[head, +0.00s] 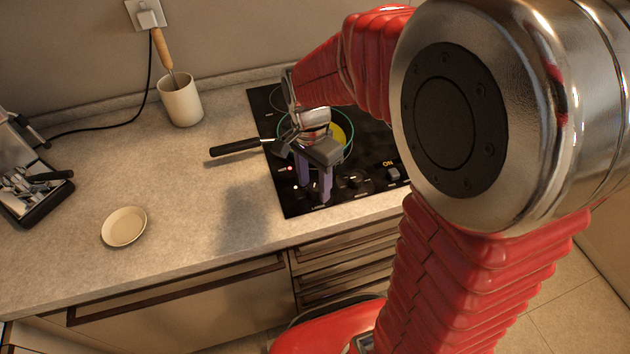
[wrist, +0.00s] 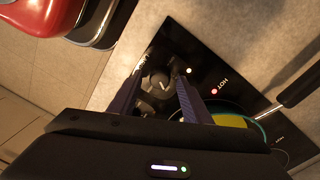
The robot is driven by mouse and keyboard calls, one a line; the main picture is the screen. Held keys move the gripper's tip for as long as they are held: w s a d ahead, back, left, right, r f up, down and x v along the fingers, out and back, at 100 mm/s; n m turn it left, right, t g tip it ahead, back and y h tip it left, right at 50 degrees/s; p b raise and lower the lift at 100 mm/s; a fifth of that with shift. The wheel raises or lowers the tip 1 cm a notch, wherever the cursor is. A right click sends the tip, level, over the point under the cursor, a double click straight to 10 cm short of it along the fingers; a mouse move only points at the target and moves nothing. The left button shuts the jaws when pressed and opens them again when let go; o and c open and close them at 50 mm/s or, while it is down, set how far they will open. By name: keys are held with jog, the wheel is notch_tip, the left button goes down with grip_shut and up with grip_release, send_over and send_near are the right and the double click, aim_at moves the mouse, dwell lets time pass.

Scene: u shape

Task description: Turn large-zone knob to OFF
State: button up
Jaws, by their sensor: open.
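The black cooktop (head: 283,195) is set into the counter, with a row of dark knobs along its front edge. My gripper (head: 314,190) points down over the leftmost knob, its two purple fingers apart. In the wrist view a knob (wrist: 158,83) with a light pointer mark shows between the open fingers (wrist: 158,78). A small label beside it is hard to read, so I cannot be sure it is the large-zone knob. Whether the fingers touch the knob is unclear. In the head view the fingers largely hide this knob.
A pan (head: 349,150) with yellow contents stands on the cooktop behind my gripper, handle (head: 235,147) pointing left. A red HOT light (wrist: 214,91) is lit. Other knobs (head: 353,180) lie to the right, near an orange ON sign (head: 388,163). A saucer (head: 124,227) is far left.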

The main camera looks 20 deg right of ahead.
jog(key=c, duration=1)
jog(key=shift+c, duration=0.2)
